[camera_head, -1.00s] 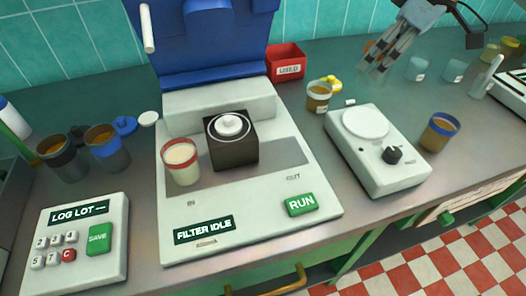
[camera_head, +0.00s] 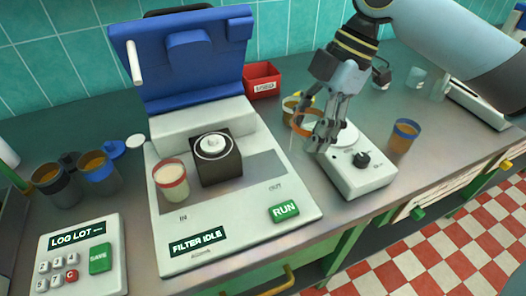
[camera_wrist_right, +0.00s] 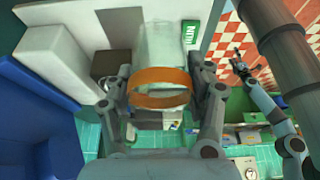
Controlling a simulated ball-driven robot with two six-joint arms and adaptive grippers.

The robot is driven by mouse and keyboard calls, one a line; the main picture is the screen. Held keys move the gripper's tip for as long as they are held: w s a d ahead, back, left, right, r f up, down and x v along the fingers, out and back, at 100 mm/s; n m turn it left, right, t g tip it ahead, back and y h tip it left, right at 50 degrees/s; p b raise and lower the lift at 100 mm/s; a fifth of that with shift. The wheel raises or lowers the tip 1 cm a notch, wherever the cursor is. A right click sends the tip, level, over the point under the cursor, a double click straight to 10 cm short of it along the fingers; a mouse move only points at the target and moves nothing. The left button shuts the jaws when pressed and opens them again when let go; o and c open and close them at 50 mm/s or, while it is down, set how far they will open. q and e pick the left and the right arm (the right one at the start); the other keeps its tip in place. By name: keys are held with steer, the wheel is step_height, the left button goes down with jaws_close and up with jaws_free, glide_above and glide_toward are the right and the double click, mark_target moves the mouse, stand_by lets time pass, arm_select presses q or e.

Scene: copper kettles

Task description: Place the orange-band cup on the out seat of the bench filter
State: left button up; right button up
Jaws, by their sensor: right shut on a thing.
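My right gripper (camera_head: 318,132) is shut on the orange-band cup (camera_head: 303,124), a clear cup that looks empty. It holds the cup above the bench, between the bench filter (camera_head: 165,262) and the white dial device. In the right wrist view the orange band (camera_wrist_right: 160,101) lies between the fingers of the right gripper (camera_wrist_right: 158,88). The filter's blue lid is raised. Its out seat, by the OUT label (camera_head: 275,187), looks bare. A red-band cup (camera_head: 171,180) with pale contents stands on the IN side.
The white dial device (camera_head: 365,180) stands right of the filter. A red USED bin (camera_head: 262,80) is behind. The log keypad (camera_head: 82,255) and two cups are left.

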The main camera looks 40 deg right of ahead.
steer(key=w+a+f, duration=0.1)
steer(key=w, duration=0.1)
steer(key=w+a+f, duration=0.1)
steer(key=w+f, duration=0.1)
steer(key=w, duration=0.1)
steer(key=w+a+f, duration=0.2)
steer(key=shift+w+f, duration=0.15)
steer(key=shift+w, duration=0.25)
step_height(320, 180, down, 3)
steer(key=shift+f, duration=0.2)
steer(key=shift+d+f, duration=0.1)
steer(key=shift+f, duration=0.15)
steer(key=shift+f, duration=0.15)
steer(key=o, duration=1.1)
steer(key=shift+o, duration=0.2)
